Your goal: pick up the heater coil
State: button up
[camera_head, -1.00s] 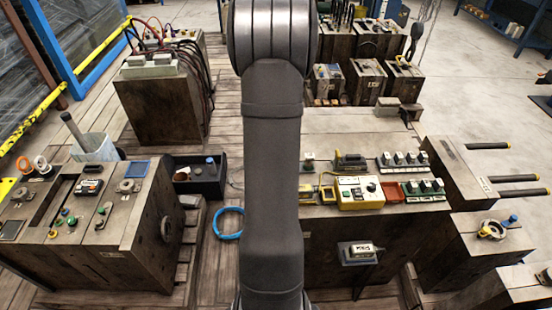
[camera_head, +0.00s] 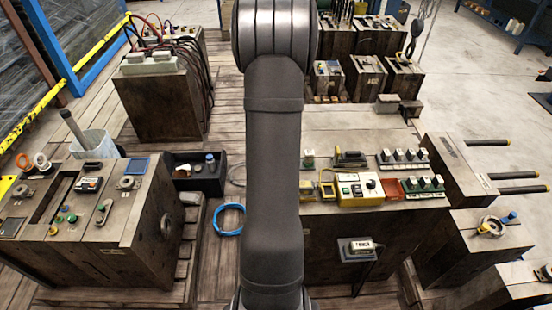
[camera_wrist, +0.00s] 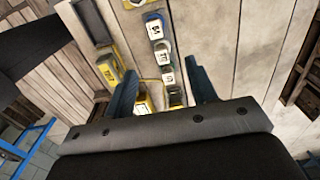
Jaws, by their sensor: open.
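I cannot tell for certain which thing is the heater coil. A metal ring (camera_head: 491,227) with a yellow part lies on the wooden block at the right in the head view. A blue coil (camera_head: 229,219) lies on the plank floor just left of my arm. My gripper (camera_wrist: 163,72) shows in the wrist view, open, its two dark fingers apart with nothing held. Labelled white-and-blue modules (camera_wrist: 158,45) and yellow-edged devices show beyond and between the fingers. My gripper is hidden in the head view, where my arm covers the middle.
A wooden bench with a yellow control box (camera_head: 358,190) and rows of modules (camera_head: 403,157) stands right of my arm. A black bin (camera_head: 204,184) and a cluttered wooden block (camera_head: 110,240) are at left. Three dark rods (camera_head: 518,176) stick out at the far right.

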notch_tip(320, 180, down, 11)
jog(key=shift+r, duration=0.15)
jog(key=shift+s+a+f, duration=0.15)
jog(key=shift+f, duration=0.75)
jog(key=shift+s+a+f, duration=0.1)
jog(key=shift+a+f, duration=0.05)
jog(key=shift+f, duration=0.75)
jog(key=shift+s+a+f, duration=0.15)
jog(key=shift+f, duration=0.75)
grip_shut()
jog(key=shift+r, duration=0.15)
